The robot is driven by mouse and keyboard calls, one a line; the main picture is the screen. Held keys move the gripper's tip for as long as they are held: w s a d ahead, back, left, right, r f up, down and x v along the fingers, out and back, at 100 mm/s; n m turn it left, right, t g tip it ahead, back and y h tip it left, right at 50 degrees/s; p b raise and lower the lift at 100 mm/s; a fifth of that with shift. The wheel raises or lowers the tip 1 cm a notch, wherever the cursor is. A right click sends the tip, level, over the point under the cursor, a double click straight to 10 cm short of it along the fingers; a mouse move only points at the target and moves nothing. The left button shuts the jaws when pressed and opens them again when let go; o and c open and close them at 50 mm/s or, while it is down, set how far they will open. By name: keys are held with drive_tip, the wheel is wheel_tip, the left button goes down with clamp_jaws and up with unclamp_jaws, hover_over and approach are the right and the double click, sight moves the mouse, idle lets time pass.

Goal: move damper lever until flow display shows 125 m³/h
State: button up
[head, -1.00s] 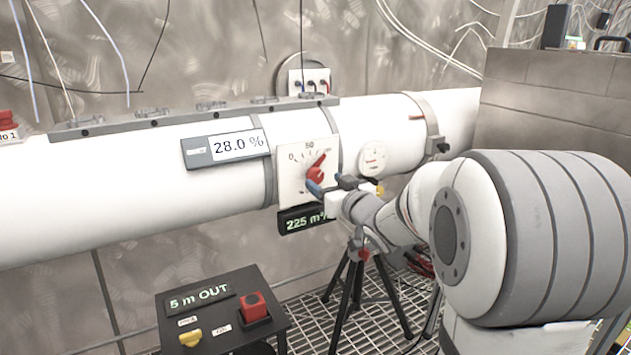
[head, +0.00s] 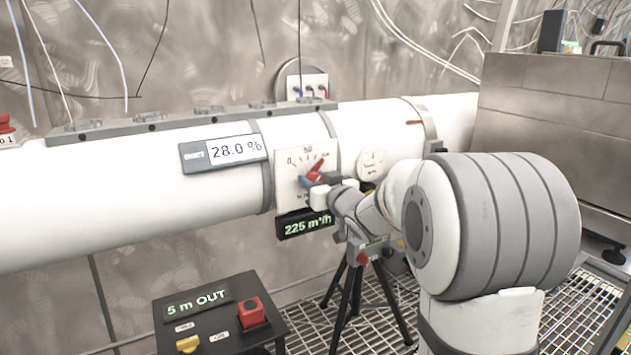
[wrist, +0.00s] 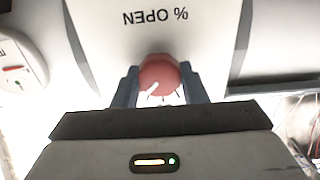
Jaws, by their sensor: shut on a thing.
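The red damper lever (head: 317,168) sits on a white dial plate (head: 287,193) on the pipe, its tip angled up and right, past the 50 mark. My gripper (head: 313,181) is shut on the lever's red hub. The wrist view shows the hub (wrist: 158,76) between the two blue-grey fingers, with "% OPEN" upside down above it. The hub and fingers hide part of the scale there. The flow display (head: 306,225), below the plate, reads 225 m³/h in green.
A round gauge (head: 372,163) is right of the dial. A black box (head: 190,309) reading "5 m OUT" with a red button stands lower left. A black tripod (head: 352,298) stands below my arm.

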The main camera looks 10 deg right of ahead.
drive_tip(key=c, duration=0.4)
drive_tip(key=shift+o, duration=0.2)
drive_tip(key=shift+f+n+b, duration=0.1)
drive_tip(key=shift+n+b, duration=0.3)
drive_tip(key=n+b, duration=0.2)
drive_tip(key=shift+a+f+n, duration=0.1)
drive_tip(key=shift+n, duration=0.3)
drive_tip(key=n+b, duration=0.3)
drive_tip(key=shift+n+b, duration=0.85)
drive_tip(key=shift+n, duration=0.75)
